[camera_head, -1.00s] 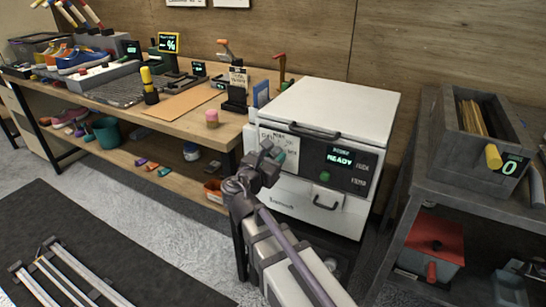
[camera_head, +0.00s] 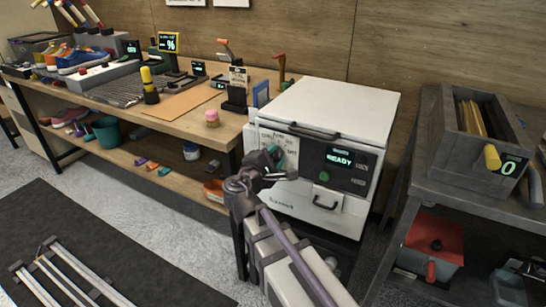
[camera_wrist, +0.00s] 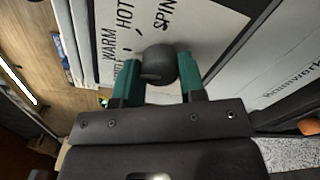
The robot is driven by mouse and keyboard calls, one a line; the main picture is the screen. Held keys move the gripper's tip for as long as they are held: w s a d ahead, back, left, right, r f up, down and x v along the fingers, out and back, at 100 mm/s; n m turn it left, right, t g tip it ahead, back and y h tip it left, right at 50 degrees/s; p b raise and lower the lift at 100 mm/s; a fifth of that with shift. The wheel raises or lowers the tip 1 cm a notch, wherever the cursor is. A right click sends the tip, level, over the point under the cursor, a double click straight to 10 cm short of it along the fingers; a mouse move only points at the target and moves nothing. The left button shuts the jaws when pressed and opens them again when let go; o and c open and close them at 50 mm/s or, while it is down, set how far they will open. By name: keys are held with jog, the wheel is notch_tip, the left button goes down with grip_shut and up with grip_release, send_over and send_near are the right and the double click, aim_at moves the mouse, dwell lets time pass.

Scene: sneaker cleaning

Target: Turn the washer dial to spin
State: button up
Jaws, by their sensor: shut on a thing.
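The white washer (camera_head: 335,100) stands at the end of the bench. Its dial (camera_wrist: 157,62) is a round dark knob on a white panel (camera_wrist: 125,22) printed WARM, HOT and SPIN, with short tick marks. My gripper (camera_wrist: 158,80) is shut on the dial, one teal finger on each side of it. In the head view my gripper (camera_head: 274,154) is at the left of the washer's front and hides the dial. Which label the dial points to cannot be told.
The washer's display (camera_head: 340,159) reads READY, with a round green button (camera_head: 324,176) below it. The wooden bench (camera_head: 190,115) lies to the left, a grey shelf (camera_head: 470,190) to the right. Dark handles stick out from the washer's lid and drawer.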

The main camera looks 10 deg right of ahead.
jog(key=m, duration=0.8)
jog(key=shift+m, duration=0.4)
jog(key=m, duration=0.4)
jog(key=shift+t, duration=0.3)
jog(key=shift+f+m+y, duration=0.1)
jog(key=shift+m+y, duration=0.2)
jog(key=shift+m, duration=1.9)
jog(key=o, duration=0.9)
jog(key=shift+s, duration=0.1)
jog(key=v, duration=1)
jog(key=shift+s+a+f, duration=0.1)
jog(key=shift+s+a, duration=0.15)
